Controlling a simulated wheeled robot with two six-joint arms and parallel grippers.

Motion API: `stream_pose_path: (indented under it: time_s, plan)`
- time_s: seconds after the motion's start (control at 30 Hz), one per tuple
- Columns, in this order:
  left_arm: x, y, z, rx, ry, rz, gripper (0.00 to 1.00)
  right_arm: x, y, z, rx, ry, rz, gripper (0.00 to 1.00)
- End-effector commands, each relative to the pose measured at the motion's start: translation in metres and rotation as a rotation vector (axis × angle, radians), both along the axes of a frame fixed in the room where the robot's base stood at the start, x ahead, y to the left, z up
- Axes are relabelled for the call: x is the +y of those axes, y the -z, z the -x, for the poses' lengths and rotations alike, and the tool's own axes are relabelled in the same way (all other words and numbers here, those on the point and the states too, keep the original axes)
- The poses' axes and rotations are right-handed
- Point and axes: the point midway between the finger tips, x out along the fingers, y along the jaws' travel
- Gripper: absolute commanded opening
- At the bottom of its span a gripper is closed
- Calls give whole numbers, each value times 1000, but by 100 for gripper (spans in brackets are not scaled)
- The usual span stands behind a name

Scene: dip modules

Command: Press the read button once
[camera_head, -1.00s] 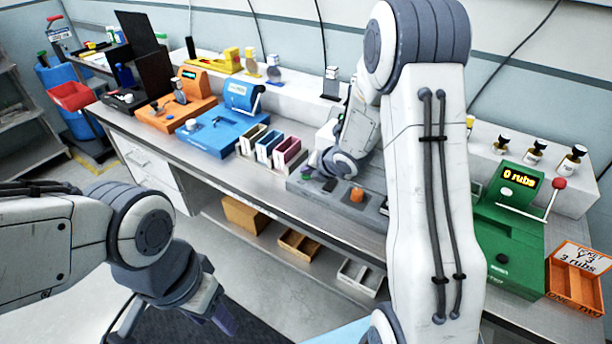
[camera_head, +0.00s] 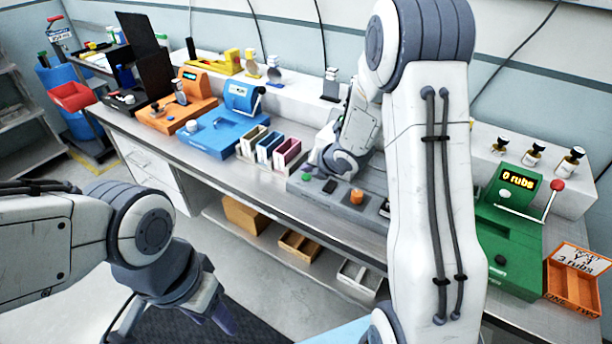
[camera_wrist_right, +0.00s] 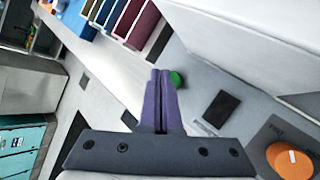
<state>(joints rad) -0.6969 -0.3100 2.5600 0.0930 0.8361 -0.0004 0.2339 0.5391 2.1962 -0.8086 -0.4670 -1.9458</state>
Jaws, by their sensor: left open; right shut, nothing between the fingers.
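A grey panel (camera_head: 343,202) on the bench carries a green button (camera_head: 306,177), a dark rectangle (camera_head: 329,186) and an orange knob (camera_head: 357,196). No read label is legible, so I cannot tell from lettering which control is the read button. My right gripper (camera_wrist_right: 160,76) is shut and empty. In the right wrist view its fingertips lie just left of the green button (camera_wrist_right: 177,79) and partly overlap it; contact cannot be told. In the head view its wrist hangs over the back of the panel. My left gripper (camera_head: 170,322) is open and empty, low in front of the bench.
Blue (camera_head: 216,134) and orange (camera_head: 172,118) machines stand left on the bench, with coloured bins (camera_head: 268,147) beside the panel. A green machine (camera_head: 507,240) reading "0 rubs" and an orange tray (camera_head: 578,280) stand right. My right arm hides the middle of the bench.

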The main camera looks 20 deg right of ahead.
Motion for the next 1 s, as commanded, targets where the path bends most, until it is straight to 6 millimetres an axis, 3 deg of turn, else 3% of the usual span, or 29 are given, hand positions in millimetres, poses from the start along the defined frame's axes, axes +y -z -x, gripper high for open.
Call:
stream_pose_path:
  time_s: [0.17,0.6,1.0]
  plan:
    - [0,-5,0,0,0,0,50,0,-6,0,-2,-1,0,0]
    - [0,-38,0,0,0,0,50,0,-50,0,-2,-1,0,0]
    - [0,-38,0,0,0,0,50,0,-50,0,-1,0,0,0]
